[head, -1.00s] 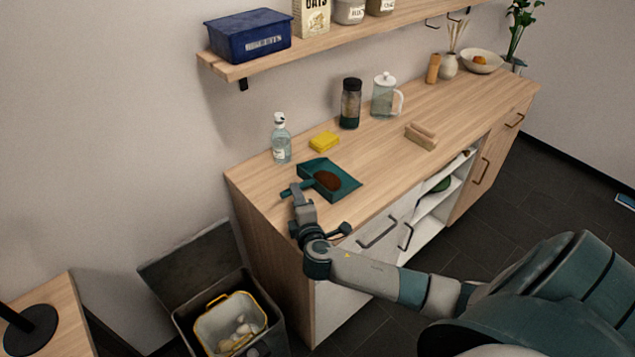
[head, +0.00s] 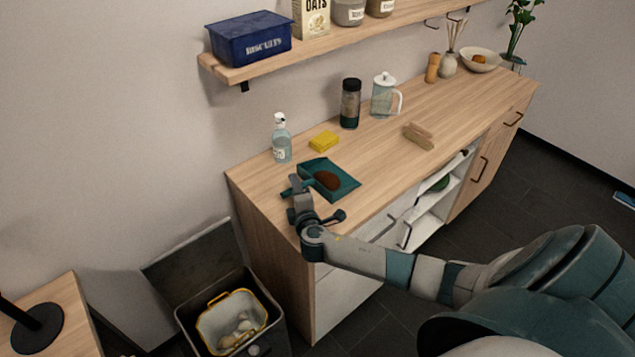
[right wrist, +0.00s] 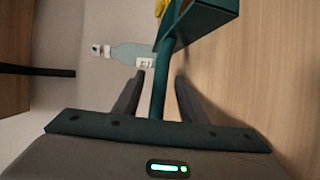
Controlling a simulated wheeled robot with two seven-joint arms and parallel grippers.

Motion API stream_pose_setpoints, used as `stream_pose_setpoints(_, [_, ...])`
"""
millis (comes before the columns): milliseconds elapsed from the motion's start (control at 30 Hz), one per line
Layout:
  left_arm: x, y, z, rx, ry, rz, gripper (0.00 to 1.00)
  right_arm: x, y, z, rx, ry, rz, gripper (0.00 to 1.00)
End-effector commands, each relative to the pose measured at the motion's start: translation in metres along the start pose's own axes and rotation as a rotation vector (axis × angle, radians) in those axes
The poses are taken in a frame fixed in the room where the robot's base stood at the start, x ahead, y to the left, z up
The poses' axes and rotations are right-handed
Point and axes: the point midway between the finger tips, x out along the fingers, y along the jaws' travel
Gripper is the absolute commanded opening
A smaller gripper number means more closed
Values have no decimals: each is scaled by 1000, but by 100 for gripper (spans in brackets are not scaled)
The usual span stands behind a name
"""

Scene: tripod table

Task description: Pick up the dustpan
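The teal dustpan (head: 346,187) lies on the wooden counter near its left front corner, with a brown pile (head: 326,180) in it. Its handle points left toward the counter's edge. My right gripper (head: 296,186) is at the handle in the head view. In the right wrist view, the open fingers (right wrist: 160,88) stand either side of the teal handle (right wrist: 164,75), with gaps visible beside it. The pan (right wrist: 197,20) shows beyond the fingertips. My left gripper is in neither view.
A soap bottle (head: 281,141) and yellow sponge (head: 323,141) stand behind the dustpan. A dark-lidded jar (head: 350,104), glass pitcher (head: 383,97) and wooden block-like object (head: 418,136) are farther right. An open bin (head: 186,318) stands on the floor left of the counter.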

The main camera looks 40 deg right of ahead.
Motion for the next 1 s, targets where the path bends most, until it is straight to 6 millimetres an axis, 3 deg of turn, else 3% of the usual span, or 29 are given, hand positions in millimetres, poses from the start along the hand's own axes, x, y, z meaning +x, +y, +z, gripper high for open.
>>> stream_pose_setpoints(67, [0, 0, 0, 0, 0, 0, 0, 0, 0, 0, 0, 0, 0, 38])
stream_pose_setpoints(233, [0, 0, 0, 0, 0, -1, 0, 0, 0, 0, 0, 0, 0, 0])
stream_pose_setpoints(667, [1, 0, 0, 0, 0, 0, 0, 0, 3, 0, 1, 0, 2, 0])
stream_pose_setpoints(867, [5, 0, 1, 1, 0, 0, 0, -4, 17, 0, 1, 0, 4, 0])
stream_pose_setpoints(1000, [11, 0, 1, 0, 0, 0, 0, -7, 37, 1, 2, 0, 5, 0])
